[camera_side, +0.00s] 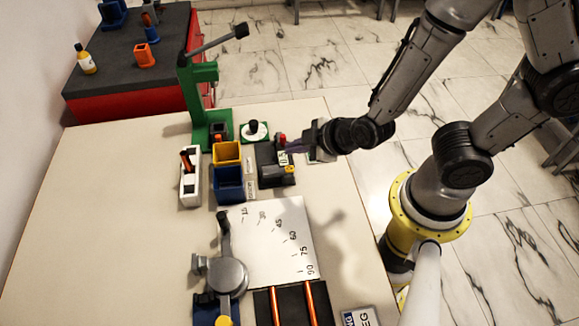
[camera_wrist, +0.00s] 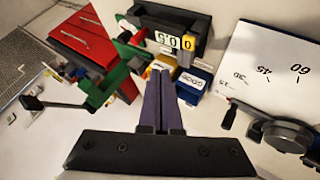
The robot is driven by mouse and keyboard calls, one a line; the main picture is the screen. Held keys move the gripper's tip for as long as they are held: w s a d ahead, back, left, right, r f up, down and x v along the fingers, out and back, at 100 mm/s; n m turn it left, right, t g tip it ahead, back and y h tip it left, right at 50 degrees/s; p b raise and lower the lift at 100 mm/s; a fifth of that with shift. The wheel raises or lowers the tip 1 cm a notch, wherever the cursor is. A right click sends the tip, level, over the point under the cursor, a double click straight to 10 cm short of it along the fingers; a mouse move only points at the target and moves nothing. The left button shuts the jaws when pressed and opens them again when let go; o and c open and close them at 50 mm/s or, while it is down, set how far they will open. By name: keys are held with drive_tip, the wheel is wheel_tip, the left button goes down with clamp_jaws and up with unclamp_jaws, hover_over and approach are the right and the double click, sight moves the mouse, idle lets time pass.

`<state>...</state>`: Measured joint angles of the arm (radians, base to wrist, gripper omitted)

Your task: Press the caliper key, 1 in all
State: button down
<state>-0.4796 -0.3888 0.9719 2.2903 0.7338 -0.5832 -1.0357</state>
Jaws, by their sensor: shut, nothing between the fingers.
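The caliper (camera_side: 272,172) is a dark block with a small white display reading about 0.5. In the side view it has a small red part (camera_side: 281,138) at its far end and a yellow part (camera_side: 290,169) at its near end; I cannot tell which is the key. In the wrist view the caliper body (camera_wrist: 185,21) and its display (camera_wrist: 167,39) lie beyond my fingertips. My gripper (camera_side: 291,146) is shut and empty, its purple fingers beside the caliper's display side. The fingers also show in the wrist view (camera_wrist: 161,72). Contact with the caliper cannot be told.
A green press (camera_side: 206,95) with a long lever (camera_side: 215,44) stands behind the caliper. Yellow (camera_side: 227,151) and blue (camera_side: 229,185) bins stand to its left. An angle plate (camera_side: 270,235) with a dial arm (camera_side: 227,276) lies in front. The table's left side is clear.

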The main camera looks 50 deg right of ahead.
drive_tip(key=shift+f, duration=1.9)
drive_tip(key=shift+f, duration=0.15)
idle(0.5)
drive_tip(key=shift+f, duration=0.25)
drive_tip(key=shift+f, duration=0.4)
idle(0.7)
idle(0.4)
drive_tip(key=shift+r, duration=0.8)
drive_tip(key=shift+r, duration=2.55)
